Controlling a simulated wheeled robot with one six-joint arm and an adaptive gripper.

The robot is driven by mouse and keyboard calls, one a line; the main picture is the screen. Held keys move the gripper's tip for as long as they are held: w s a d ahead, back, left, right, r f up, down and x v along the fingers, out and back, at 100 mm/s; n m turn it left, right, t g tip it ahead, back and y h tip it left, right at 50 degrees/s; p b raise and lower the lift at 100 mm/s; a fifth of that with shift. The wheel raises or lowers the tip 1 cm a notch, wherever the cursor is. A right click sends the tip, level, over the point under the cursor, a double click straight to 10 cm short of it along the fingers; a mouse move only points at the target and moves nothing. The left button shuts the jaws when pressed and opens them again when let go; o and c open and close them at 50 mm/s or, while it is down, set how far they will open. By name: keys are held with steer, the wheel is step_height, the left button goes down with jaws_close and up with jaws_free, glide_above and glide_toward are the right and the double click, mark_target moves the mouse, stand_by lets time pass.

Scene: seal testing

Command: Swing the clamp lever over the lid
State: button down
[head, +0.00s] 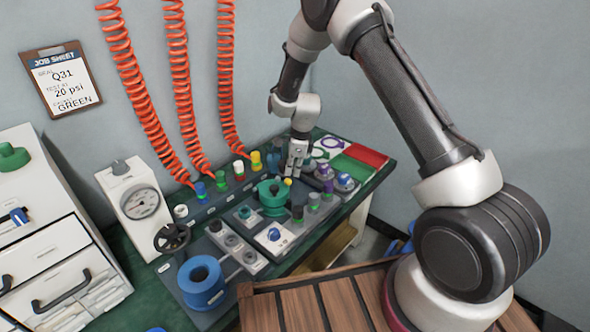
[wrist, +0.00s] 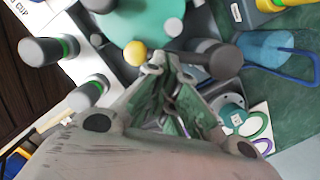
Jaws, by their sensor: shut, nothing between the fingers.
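The round green lid (head: 272,190) sits on the test fixture in the middle of the bench; it also shows at the top of the wrist view (wrist: 150,15). A yellow ball knob (head: 288,181), which looks like the clamp lever's end, is beside the lid's right edge; it also shows in the wrist view (wrist: 135,53). My gripper (head: 291,174) points down just above and behind the knob. In the wrist view my fingers (wrist: 168,68) are shut and empty, right of the knob. Whether they touch it I cannot tell. The lever's arm is mostly hidden.
Several grey-and-green posts (wrist: 48,50) stand close to the knob. A pressure gauge (head: 140,203), a black handwheel (head: 172,238) and a blue tape roll (head: 201,282) are at left. Red coiled hoses (head: 226,80) hang behind. Green and red pads (head: 366,154) lie at right.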

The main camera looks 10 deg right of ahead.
steer(key=shift+s+a+m, duration=0.15)
steer(key=shift+a+m, duration=0.45)
steer(key=shift+m, duration=0.4)
steer(key=shift+a, duration=0.6)
stand_by(1.3)
stand_by(0.4)
steer(key=s+d+r, duration=0.1)
steer(key=d+r, duration=0.4)
steer(key=r, duration=0.6)
steer(key=shift+s+r, duration=0.3)
steer(key=shift+r, duration=0.1)
